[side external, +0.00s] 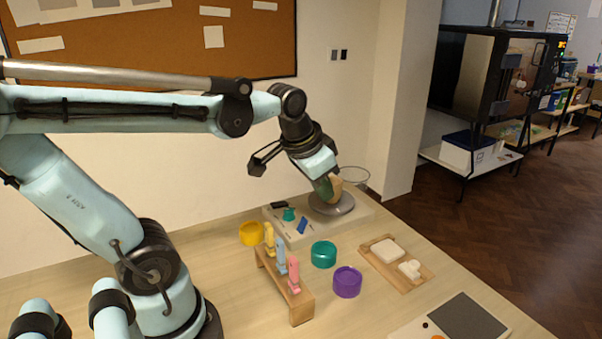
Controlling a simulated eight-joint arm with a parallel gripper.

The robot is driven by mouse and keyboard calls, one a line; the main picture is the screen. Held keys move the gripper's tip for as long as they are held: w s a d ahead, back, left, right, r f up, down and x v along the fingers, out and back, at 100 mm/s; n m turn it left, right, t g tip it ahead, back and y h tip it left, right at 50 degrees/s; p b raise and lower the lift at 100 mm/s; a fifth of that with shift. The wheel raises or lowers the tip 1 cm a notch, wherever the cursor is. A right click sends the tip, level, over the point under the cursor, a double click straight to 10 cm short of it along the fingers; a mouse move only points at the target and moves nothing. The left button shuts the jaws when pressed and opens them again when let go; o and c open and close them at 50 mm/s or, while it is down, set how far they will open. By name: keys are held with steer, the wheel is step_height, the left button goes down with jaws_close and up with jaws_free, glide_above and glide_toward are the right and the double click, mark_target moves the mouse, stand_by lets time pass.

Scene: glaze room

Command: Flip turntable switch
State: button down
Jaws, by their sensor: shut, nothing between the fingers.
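The turntable has a pale flat base (352,224) at the back of the table, with a round grey disc (347,208) on its right part. A small green and tan piece (335,185) shows just above the disc; I cannot tell whether it rests there. On the base's left part are a blue tilted piece that looks like the switch (302,226), a teal knob (289,214) and a black piece (279,205). My gripper (324,182) points down over the disc, shut and empty, right of and above the blue piece. Its fingertips are hard to make out.
A wooden rack (298,311) with yellow, blue and pink tools stands in front of the turntable. Yellow (252,233), teal (323,254) and purple (347,282) round containers stand around it. A wooden tray (416,285) with white pieces lies right. A wire basket (355,175) stands behind.

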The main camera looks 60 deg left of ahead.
steer(key=w+a+r+g, duration=0.2)
steer(key=a+g, duration=0.2)
steer(key=a, duration=0.7)
steer(key=g+h, duration=0.1)
steer(key=g, duration=0.1)
glide_toward(275, 204)
steer(key=f, duration=0.6)
steer(key=shift+s+f, duration=0.25)
steer(key=shift+f, duration=0.15)
